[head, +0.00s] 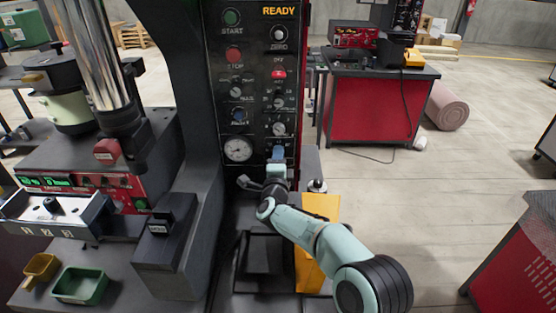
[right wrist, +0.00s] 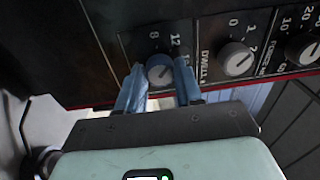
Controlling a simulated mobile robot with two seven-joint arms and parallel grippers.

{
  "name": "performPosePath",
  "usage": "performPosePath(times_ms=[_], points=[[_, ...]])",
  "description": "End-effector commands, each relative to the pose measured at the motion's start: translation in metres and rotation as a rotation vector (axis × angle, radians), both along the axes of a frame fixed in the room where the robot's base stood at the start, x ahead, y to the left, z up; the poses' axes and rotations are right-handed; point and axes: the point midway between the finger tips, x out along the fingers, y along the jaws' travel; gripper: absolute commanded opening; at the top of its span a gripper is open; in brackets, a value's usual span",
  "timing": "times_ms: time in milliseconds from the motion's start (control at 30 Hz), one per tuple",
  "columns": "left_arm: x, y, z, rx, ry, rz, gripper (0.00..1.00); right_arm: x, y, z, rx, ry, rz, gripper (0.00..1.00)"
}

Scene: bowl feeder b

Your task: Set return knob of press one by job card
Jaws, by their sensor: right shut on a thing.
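The press's black control panel (head: 257,85) stands in the middle of the head view, with a lit READY sign at its top. My right gripper (head: 278,155) is at the panel's bottom right. In the right wrist view its two blue fingers (right wrist: 160,82) are on either side of a round blue-grey knob (right wrist: 160,69), shut on it. Numbers 8 and 12 show on its scale; its name label and exact setting cannot be read. The DWELL knob (right wrist: 237,60) and another dial knob (right wrist: 303,48) sit beside it. My left gripper is not in view.
A pressure gauge (head: 238,149) is left of my right gripper. A yellow panel (head: 316,230) stands behind my right forearm. Open floor lies to the right.

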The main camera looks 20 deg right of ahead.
Motion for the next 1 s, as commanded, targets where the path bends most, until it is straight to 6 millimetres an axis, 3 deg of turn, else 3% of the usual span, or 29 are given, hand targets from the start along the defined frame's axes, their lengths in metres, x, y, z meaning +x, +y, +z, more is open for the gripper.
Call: performPosePath(times_ms=[600, 1000], points=[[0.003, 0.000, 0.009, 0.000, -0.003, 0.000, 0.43, 0.000, 0.000, 0.000, -0.533, 0.153, 0.000, 0.05], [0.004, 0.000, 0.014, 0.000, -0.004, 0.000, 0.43, 0.000, -0.001, 0.000, -0.719, 0.206, 0.000, 0.05]])
